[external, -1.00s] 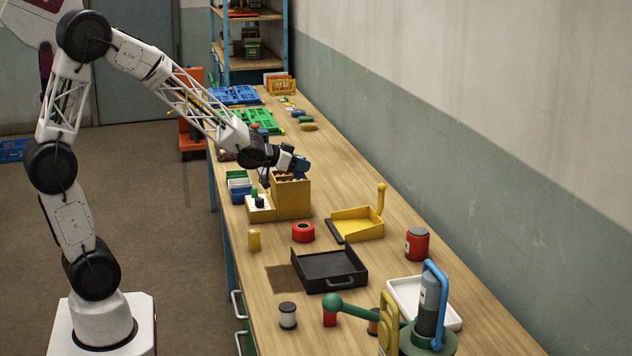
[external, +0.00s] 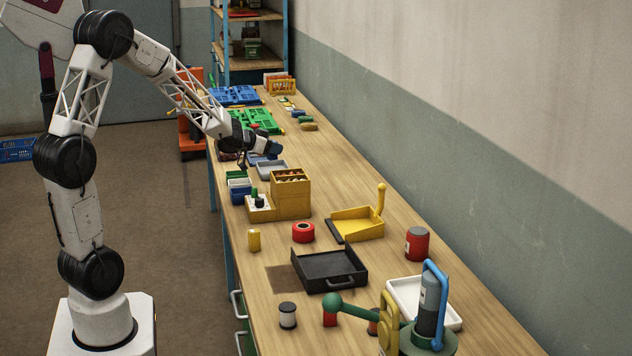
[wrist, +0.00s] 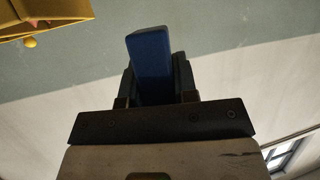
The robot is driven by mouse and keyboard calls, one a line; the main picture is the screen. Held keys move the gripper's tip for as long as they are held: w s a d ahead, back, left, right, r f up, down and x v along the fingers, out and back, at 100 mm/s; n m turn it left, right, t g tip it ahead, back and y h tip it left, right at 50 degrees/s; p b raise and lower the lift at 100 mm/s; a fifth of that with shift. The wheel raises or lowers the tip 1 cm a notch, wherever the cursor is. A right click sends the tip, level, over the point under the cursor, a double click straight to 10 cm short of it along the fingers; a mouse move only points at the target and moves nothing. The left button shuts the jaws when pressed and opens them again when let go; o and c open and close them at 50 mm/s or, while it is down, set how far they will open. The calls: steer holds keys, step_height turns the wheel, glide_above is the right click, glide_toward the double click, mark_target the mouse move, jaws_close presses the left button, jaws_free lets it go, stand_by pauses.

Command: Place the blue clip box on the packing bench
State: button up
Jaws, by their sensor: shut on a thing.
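My gripper (external: 262,151) is over the far half of the wooden packing bench (external: 345,175), beyond the yellow drawer box. It is shut on the blue clip box (wrist: 150,58), which shows upright between the two dark fingers in the wrist view. In the external view the blue clip box (external: 273,148) is a small dark blue shape at the gripper's end, held above the bench. The fingers partly hide its lower part. I cannot tell the exact height of the box above the bench.
Below my gripper lies a grey-blue tray (external: 271,168), with the yellow drawer box (external: 292,206) nearer. Green (external: 255,121) and blue (external: 236,95) racks stand farther back. A yellow dustpan (external: 357,223) and a black tray (external: 322,284) lie nearer. Bare bench lies to the right.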

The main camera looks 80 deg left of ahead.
steer(key=s+a+f+n+y, duration=0.1)
steer(key=s+a+f, duration=0.4)
steer(key=s+a, duration=0.5)
steer(key=s+a+f+y, duration=0.1)
steer(key=s+a+f, duration=0.4)
steer(key=s+a, duration=0.5)
steer(key=a, duration=0.5)
steer(key=shift+a+f+n, duration=0.2)
steer(key=shift+a+n, duration=0.15)
steer(key=shift+n, duration=0.05)
steer(key=w+a, duration=0.3)
steer(key=a, duration=0.1)
steer(key=w+a+f, duration=0.1)
steer(key=w+a, duration=0.2)
steer(key=a, duration=0.2)
steer(key=w+a, duration=0.2)
steer(key=a, duration=0.2)
steer(key=shift+w+a+f, duration=0.2)
steer(key=shift+w+a, duration=0.05)
steer(key=shift+w, duration=0.15)
steer(key=shift+f, duration=0.15)
steer(key=shift+f, duration=1.65)
steer(key=shift+f, duration=0.15)
